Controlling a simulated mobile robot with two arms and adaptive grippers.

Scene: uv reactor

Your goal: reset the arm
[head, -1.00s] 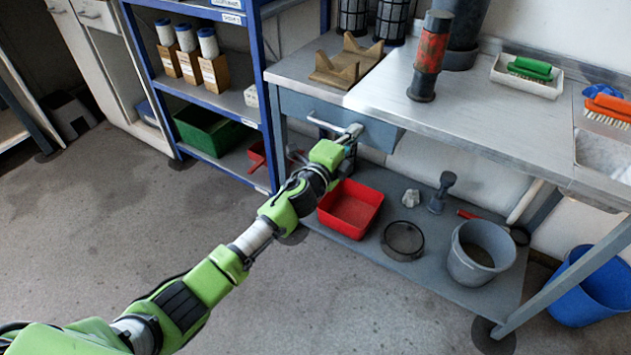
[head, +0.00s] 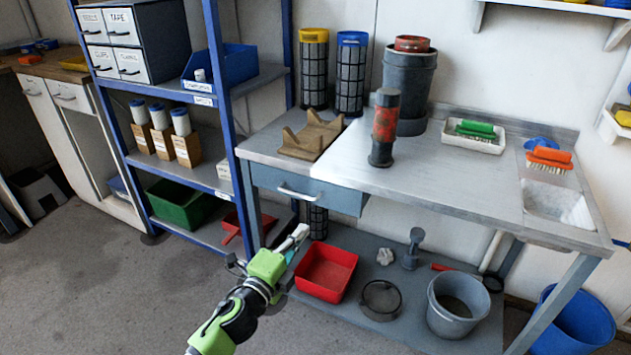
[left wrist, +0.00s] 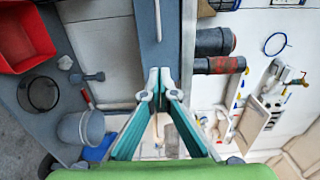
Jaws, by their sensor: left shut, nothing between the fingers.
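My left gripper (head: 299,235) is shut and empty in the head view. It is in front of the workbench, below and apart from the handle (head: 297,193) of the blue-grey drawer (head: 335,198). In the left wrist view its two teal-sided fingers (left wrist: 160,74) meet at the tips with nothing between them. I cannot tell whether the drawer is fully closed. My right gripper is in neither view.
The workbench (head: 440,188) carries a wooden cradle (head: 310,140), a red-and-grey cylinder (head: 384,130) and a brush tray (head: 475,145). A red bin (head: 325,272) and a grey bucket (head: 455,312) stand on its lower shelf. A blue shelf rack (head: 220,110) stands left.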

